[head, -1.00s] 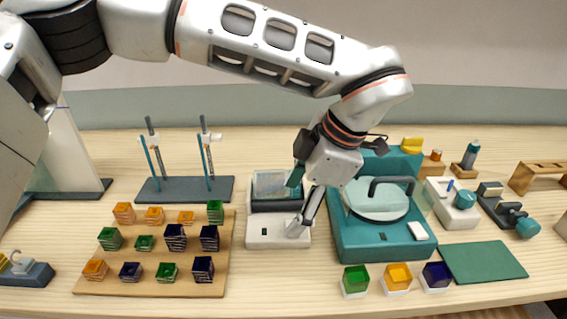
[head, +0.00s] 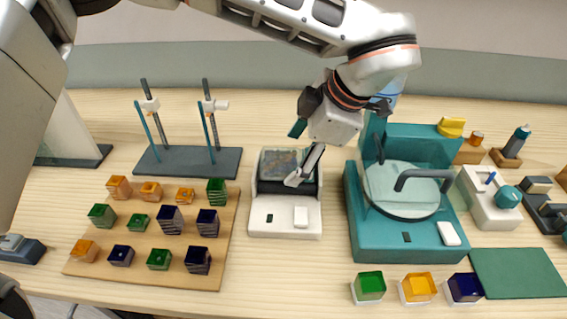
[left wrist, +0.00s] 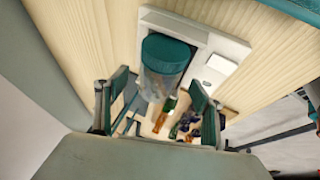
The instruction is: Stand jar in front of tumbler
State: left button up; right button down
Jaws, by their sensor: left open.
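The white tumbler (head: 285,228) stands left of the teal machine, with a dark cradle at its back. Contact is unclear. My right gripper is not in view.
A teal machine (head: 405,235) stands close on the right. A wooden board (head: 215,280) with several coloured glass blocks is on the left, a stand (head: 190,165) behind it. Three coloured blocks sit front right beside a green mat (head: 518,272). Bare wood lies before the tumbler.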

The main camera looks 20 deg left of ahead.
pick_arm(q)
jog(key=x, duration=0.2)
jog(key=shift+w+a+f, duration=0.1)
jog(key=shift+w+f, duration=0.05)
jog(key=shift+f, duration=0.1)
jog(key=c, duration=1.6)
jog(key=shift+r, duration=0.15)
